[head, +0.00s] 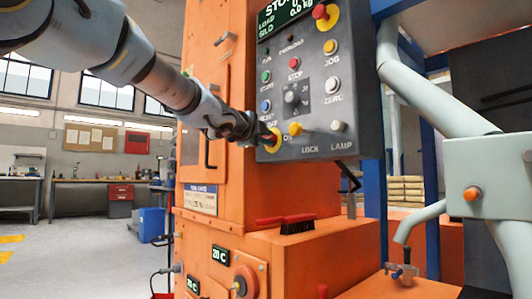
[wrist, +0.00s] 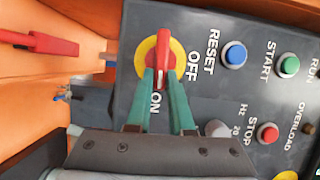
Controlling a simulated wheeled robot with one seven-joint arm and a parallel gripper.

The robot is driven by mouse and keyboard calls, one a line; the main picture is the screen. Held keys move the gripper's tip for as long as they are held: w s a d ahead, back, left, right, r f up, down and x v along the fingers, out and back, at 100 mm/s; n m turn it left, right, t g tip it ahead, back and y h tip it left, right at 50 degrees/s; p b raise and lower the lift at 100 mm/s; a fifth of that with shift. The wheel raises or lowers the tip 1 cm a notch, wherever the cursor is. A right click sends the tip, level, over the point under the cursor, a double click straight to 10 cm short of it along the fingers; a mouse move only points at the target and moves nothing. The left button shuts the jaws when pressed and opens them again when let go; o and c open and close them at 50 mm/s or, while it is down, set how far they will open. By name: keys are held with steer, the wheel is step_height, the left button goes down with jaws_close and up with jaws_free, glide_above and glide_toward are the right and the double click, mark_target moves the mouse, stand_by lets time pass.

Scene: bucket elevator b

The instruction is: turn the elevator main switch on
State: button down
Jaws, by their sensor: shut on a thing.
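The main switch is a red handle on a yellow disc at the lower left corner of the grey control panel; it shows in the wrist view (wrist: 163,44) and partly in the head view (head: 275,146). OFF and ON are printed beside it. In the wrist view the handle lies nearly upright in the picture, its white mark at the end towards ON. My gripper (head: 267,138) is at the switch; in the wrist view its two teal fingers (wrist: 163,76) are shut on the handle, one on each side.
The panel (head: 345,106) also carries blue RESET (head: 266,105), green START (head: 266,76), red STOP (head: 294,63) and a yellow LOCK knob (head: 295,128) close by. A red-handled brush (head: 297,225) lies on the orange ledge below. A pale pipe (head: 420,85) stands to the right.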

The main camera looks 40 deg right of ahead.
steer(key=shift+f+m+b, duration=0.15)
steer(key=shift+m+b, duration=0.25)
steer(key=shift+b, duration=0.15)
steer(key=c, duration=0.8)
jaws_free()
steer(key=p+v, duration=0.1)
steer(key=v, duration=0.9)
steer(key=shift+a, duration=0.35)
steer(key=shift+s+f, duration=0.1)
